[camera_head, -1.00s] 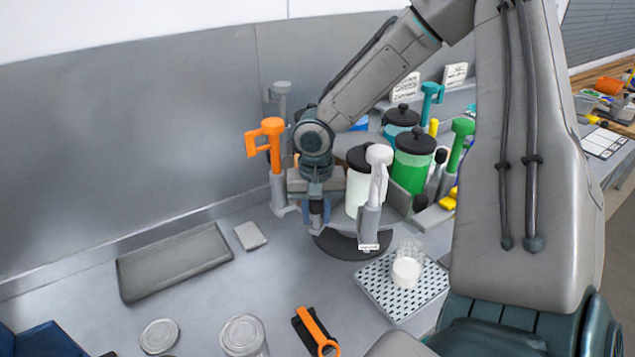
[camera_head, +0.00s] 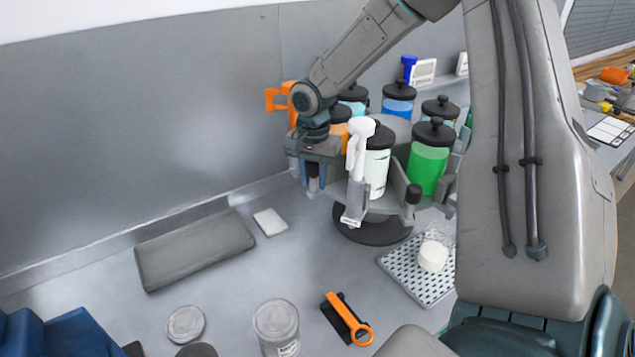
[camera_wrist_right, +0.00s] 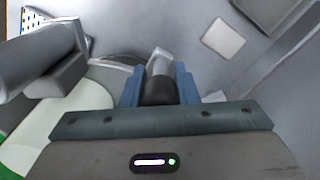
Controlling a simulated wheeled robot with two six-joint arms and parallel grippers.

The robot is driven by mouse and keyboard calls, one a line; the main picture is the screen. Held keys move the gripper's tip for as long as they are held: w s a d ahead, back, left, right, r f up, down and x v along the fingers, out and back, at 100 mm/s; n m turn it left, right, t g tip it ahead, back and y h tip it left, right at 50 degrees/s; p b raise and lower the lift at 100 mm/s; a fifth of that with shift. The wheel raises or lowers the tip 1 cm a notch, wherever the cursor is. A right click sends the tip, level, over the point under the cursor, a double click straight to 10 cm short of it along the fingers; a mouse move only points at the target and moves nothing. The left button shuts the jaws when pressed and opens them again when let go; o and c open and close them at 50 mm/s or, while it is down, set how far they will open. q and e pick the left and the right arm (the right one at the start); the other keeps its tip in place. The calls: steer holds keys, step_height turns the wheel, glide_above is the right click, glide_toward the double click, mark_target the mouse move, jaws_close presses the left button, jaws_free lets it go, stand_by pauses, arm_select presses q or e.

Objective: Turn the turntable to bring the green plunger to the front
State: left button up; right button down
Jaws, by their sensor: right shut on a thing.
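The turntable (camera_head: 372,229) stands on the bench, carrying lidded jars and plungers around its rim. A white plunger (camera_head: 356,165) is at its front left, beside a white jar. A green jar (camera_head: 428,165) is at its front right. The green plunger is mostly hidden behind my arm; only a sliver of green shows beside it. An orange plunger (camera_head: 279,98) is at the left, partly behind my right gripper (camera_head: 314,182). In the wrist view that gripper (camera_wrist_right: 160,88) is shut on a dark knob (camera_wrist_right: 159,90) at the turntable's rim. My left gripper is not in view.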

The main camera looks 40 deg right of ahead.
steer(key=shift+w+d+m, duration=0.1)
steer(key=shift+w+m, duration=0.2)
steer(key=shift+w, duration=0.2)
steer(key=c, duration=1.1)
jaws_free()
steer(key=shift+r+b, duration=0.25)
steer(key=shift+b, duration=0.05)
step_height(320, 180, up, 9)
steer(key=shift+r+b, duration=0.1)
steer(key=shift+b, duration=0.7)
steer(key=shift+r, duration=0.55)
